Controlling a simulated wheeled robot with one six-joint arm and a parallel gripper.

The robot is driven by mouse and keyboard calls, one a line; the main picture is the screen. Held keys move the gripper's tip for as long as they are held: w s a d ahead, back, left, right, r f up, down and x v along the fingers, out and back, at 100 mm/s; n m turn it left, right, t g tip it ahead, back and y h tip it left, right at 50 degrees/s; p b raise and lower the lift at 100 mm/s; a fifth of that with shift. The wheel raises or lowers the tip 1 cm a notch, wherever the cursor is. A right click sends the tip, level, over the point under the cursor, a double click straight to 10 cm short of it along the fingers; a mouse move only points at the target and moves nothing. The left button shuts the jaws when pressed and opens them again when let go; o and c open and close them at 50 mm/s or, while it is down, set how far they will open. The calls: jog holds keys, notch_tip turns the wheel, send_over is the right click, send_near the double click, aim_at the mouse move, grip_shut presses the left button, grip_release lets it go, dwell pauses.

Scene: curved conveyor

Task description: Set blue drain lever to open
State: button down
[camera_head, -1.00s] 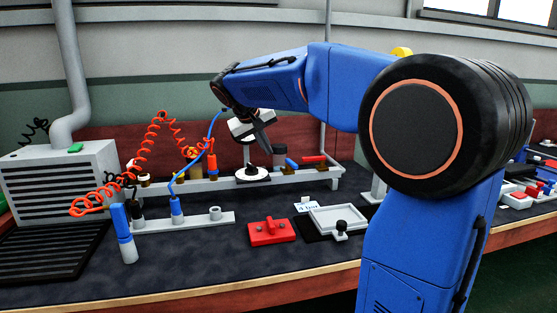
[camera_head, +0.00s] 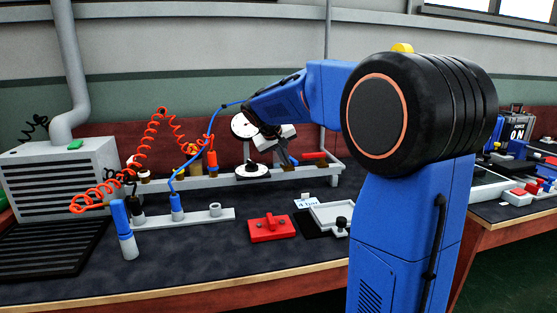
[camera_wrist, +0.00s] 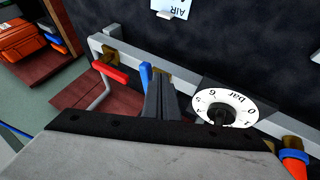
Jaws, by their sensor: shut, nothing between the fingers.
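The blue drain lever (camera_head: 293,161) is on the grey rail at the back of the bench, left of a red lever (camera_head: 314,155). In the wrist view the blue lever (camera_wrist: 146,75) stands narrow and upright in the picture, partly hidden behind my fingers. My gripper (camera_head: 285,156) is shut and empty, low at the rail. In the wrist view its dark fingers (camera_wrist: 161,92) are just right of the blue lever. I cannot tell whether they touch it. The red lever (camera_wrist: 110,72) lies left of both.
A white bar gauge (camera_wrist: 225,107) is close on the right of my fingers. A blue hose and a coiled orange hose (camera_head: 150,135) hang left of my arm. A red block (camera_head: 271,228) and a grey tray (camera_head: 331,214) lie in front of the rail.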

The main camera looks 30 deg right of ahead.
jog(key=shift+s+d+n+t, duration=0.3)
jog(key=shift+d+n, duration=0.15)
jog(key=shift+n, duration=0.25)
dwell(0.4)
jog(key=shift+s+d+n+t+y, duration=0.25)
jog(key=shift+d+n+t+y, duration=0.25)
jog(key=shift+n, duration=0.4)
jog(key=shift+s+d, duration=0.2)
jog(key=shift+d, duration=1.55)
